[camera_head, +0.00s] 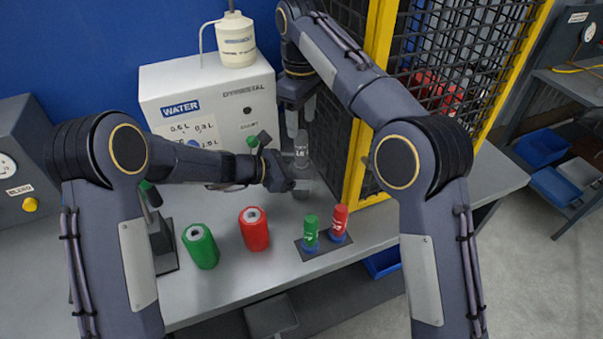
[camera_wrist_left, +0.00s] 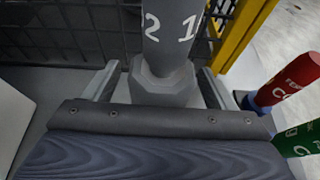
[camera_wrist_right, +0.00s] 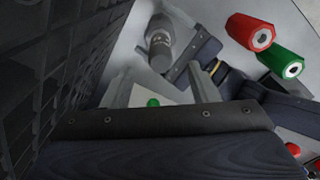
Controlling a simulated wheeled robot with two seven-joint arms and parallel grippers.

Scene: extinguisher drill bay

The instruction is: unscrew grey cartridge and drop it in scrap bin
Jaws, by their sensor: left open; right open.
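The grey cartridge (camera_head: 301,153), with white marking, stands upright at the back of the bench beside the mesh cage. In the left wrist view its grey body (camera_wrist_left: 168,35) rises from a hexagonal grey base (camera_wrist_left: 165,85). My left gripper (camera_head: 298,183) is open low at the cartridge, its fingers on either side of the hexagonal base with small gaps. My right gripper (camera_head: 300,119) is open above the cartridge, fingers pointing down. In the right wrist view the cartridge (camera_wrist_right: 160,45) shows beyond and between the fingers. I cannot tell which container is the scrap bin.
A white water dispenser (camera_head: 215,90) stands behind left. A green cylinder (camera_head: 200,247), a red cylinder (camera_head: 254,230) and a small green and red pair on a dark pad (camera_head: 323,245) occupy the front. A yellow-framed cage (camera_head: 375,120) is close right. A grey box (camera_head: 270,316) sits below the front edge.

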